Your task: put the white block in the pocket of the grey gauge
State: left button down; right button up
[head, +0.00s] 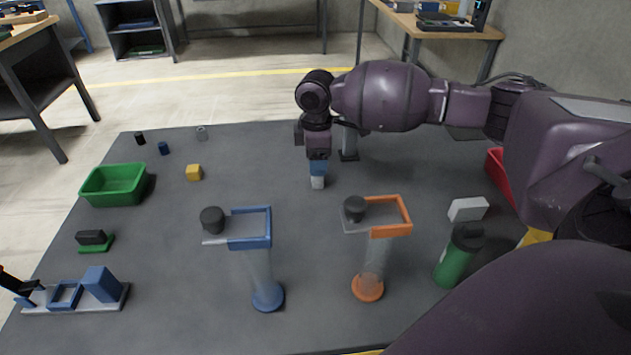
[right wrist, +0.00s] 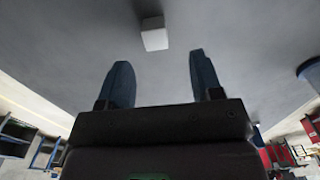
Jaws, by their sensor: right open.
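The white block (head: 318,183) is a small cube on the dark grey mat, just below the fingertips of my right gripper (head: 318,168). In the right wrist view the block (right wrist: 155,38) lies beyond the two blue fingers and between their lines, and my right gripper (right wrist: 158,70) is open with nothing between its fingers. A grey upright piece on a dark base (head: 348,150) stands just behind the gripper, partly hidden by my arm. A pale grey box (head: 468,209) lies at the right. I cannot tell which is the gauge, and no pocket shows clearly. My left gripper is out of view.
A blue-framed stand (head: 268,295) and an orange-framed stand (head: 368,288) rise in front. A green cylinder (head: 455,262) stands at the right. The mat's centre-left is clear.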

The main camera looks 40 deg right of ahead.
aim_at(318, 181)
jog(key=shift+f, duration=0.5)
jog(key=f, duration=0.1)
jog(key=f+b, duration=0.1)
jog(key=f, duration=0.3)
jog(key=shift+w+d+b, duration=0.1)
jog(key=shift+w+b, duration=0.15)
jog(key=shift+b, duration=0.1)
jog(key=shift+r, duration=0.2)
jog(key=shift+c, duration=0.4)
jog(key=c, duration=1)
jog(key=shift+r, duration=0.1)
